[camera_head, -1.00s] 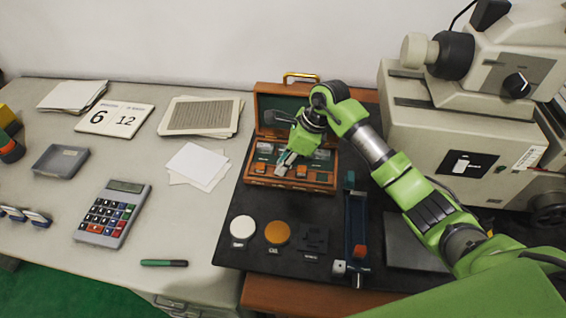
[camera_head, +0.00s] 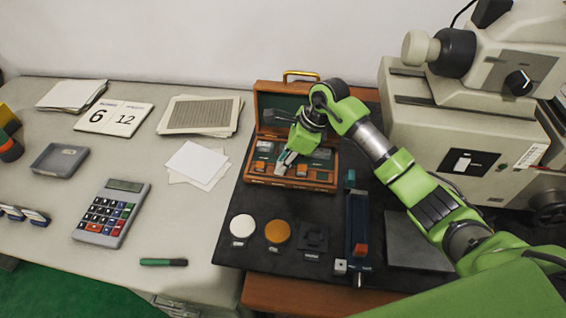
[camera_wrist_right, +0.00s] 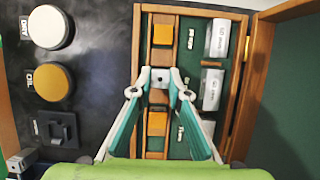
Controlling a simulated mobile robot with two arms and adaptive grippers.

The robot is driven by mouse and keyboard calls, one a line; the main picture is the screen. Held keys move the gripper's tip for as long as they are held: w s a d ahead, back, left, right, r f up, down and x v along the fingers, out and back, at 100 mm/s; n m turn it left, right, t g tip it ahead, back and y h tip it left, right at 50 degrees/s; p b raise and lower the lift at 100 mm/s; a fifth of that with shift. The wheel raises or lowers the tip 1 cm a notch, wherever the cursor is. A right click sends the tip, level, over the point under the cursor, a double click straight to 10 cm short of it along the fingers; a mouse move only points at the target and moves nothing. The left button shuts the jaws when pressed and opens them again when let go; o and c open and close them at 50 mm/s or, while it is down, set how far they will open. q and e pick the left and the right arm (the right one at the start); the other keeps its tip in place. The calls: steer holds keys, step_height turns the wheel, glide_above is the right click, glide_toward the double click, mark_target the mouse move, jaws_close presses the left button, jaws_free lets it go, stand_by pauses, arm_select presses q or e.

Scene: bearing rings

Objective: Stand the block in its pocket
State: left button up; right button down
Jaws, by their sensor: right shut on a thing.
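My right gripper (camera_head: 280,170) reaches down into the open wooden case (camera_head: 318,185) in the head view. In the right wrist view, the gripper (camera_wrist_right: 160,82) has its fingertips close together over the case's strip of orange-lined pockets. It is shut on a small grey block (camera_wrist_right: 160,77), mostly hidden by the fingertips. An orange pocket (camera_wrist_right: 163,34) shows above the fingertips and another orange pocket (camera_wrist_right: 157,123) shows below them. I cannot tell whether the block touches the pocket floor. My left gripper is out of view.
Silver blocks (camera_wrist_right: 216,38) lie in the case's green compartment. The raised lid (camera_head: 284,108) stands behind. On the black mat (camera_head: 230,257) are a white disc (camera_head: 242,226), an orange disc (camera_head: 277,231), a black square stand (camera_head: 314,237) and a long blue tool (camera_head: 357,225). A large machine (camera_head: 455,130) stands at right.

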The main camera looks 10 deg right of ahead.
steer(key=shift+f, duration=0.1)
stand_by(0.7)
steer(key=c, duration=1.8)
jaws_free()
steer(key=shift+c, duration=0.2)
steer(key=shift+r+p, duration=2.25)
steer(key=shift+r, duration=2.05)
